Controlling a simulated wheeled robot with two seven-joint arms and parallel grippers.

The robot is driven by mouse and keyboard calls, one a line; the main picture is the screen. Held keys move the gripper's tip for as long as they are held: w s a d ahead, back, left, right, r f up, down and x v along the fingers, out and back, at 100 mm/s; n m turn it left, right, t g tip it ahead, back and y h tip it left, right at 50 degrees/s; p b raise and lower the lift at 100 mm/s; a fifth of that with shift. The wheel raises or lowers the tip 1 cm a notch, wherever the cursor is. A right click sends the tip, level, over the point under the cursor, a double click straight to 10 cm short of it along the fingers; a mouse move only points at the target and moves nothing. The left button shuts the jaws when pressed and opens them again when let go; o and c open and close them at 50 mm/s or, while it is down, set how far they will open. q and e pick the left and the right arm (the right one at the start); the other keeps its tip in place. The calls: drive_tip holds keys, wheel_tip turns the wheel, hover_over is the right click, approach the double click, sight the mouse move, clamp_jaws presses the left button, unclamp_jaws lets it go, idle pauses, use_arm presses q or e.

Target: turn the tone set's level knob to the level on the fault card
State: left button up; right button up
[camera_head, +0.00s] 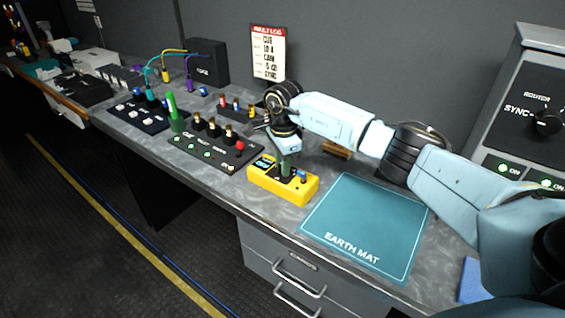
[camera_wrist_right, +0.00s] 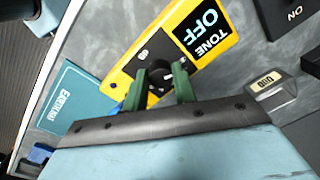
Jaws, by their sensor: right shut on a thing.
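The yellow tone set (camera_head: 258,186) sits on the bench left of the earth mat. In the right wrist view its body (camera_wrist_right: 205,62) carries a display (camera_wrist_right: 203,32) reading "TONE OFF". My right gripper (camera_head: 286,172) points down over the tone set. Its green fingers (camera_wrist_right: 164,88) are shut on the black level knob (camera_wrist_right: 158,72), which they partly hide. The knob's pointer and scale cannot be read. The fault card (camera_head: 268,50) hangs on the wall behind, headed "FAULT LOG"; one line seems to read "TO 4". My left gripper is not in view.
The teal earth mat (camera_head: 365,228) lies flat at the right. A black panel (camera_head: 215,152) with knobs, lit buttons and a green upright piece stands at the left. Behind is a small panel with coloured caps (camera_head: 237,106). A router console (camera_head: 525,110) stands far right.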

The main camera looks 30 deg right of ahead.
drive_tip(key=shift+m, duration=0.4)
drive_tip(key=m+p, duration=0.1)
drive_tip(key=m, duration=0.3)
drive_tip(key=shift+r+m, duration=0.1)
drive_tip(key=shift+m, duration=0.3)
drive_tip(key=m+p, duration=0.2)
drive_tip(key=m, duration=0.3)
drive_tip(key=shift+w, duration=0.1)
drive_tip(key=m+p, duration=0.2)
drive_tip(key=m, duration=0.3)
drive_tip(key=shift+m, duration=0.4)
drive_tip(key=m+p, duration=0.1)
drive_tip(key=m, duration=0.3)
drive_tip(key=shift+d+g, duration=0.1)
drive_tip(key=shift+g, duration=0.2)
drive_tip(key=shift+m, duration=0.3)
drive_tip(key=o, duration=1)
